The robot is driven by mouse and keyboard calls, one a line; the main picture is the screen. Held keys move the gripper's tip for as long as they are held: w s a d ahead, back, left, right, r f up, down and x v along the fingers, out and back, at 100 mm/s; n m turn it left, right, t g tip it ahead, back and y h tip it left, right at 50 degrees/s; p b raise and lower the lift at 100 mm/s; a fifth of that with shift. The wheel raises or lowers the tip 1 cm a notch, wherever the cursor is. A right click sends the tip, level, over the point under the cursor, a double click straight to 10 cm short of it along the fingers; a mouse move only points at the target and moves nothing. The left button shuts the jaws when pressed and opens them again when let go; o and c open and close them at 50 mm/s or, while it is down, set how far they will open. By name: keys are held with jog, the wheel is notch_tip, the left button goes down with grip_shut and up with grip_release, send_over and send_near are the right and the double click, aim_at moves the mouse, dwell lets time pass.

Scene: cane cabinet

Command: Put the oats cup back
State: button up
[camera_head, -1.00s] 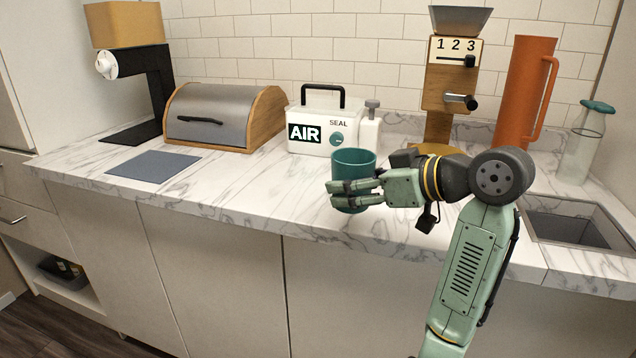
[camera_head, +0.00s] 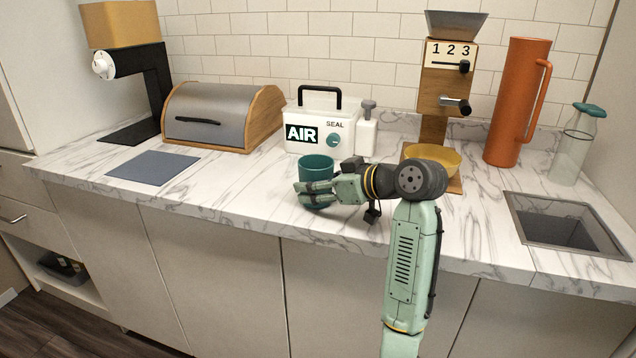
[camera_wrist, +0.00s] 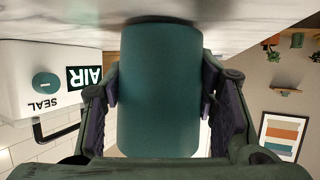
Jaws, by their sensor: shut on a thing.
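The teal oats cup (camera_head: 315,168) is upright near the front edge of the marble counter. My gripper (camera_head: 317,193) is shut around its side, coming from the right. In the wrist view the cup (camera_wrist: 160,90) fills the middle, with a finger pad against each side of it, and the picture is upside down. I cannot tell whether the cup's base touches the counter. The inside of the cup is not visible.
A white sealer box marked AIR (camera_head: 320,128) and a white bottle (camera_head: 366,134) stand behind the cup. A wooden dispenser with a yellow bowl (camera_head: 440,158), an orange pitcher (camera_head: 517,105) and a sink (camera_head: 560,222) are right. A blue-grey mat (camera_head: 153,168) and bread box (camera_head: 215,118) are left.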

jog(key=shift+f, duration=0.2)
jog(key=o, duration=1.3)
jog(key=shift+c, duration=0.2)
jog(key=shift+r, duration=0.2)
jog(key=b+v, duration=0.2)
jog(key=v, duration=1)
jog(key=shift+b, duration=0.35)
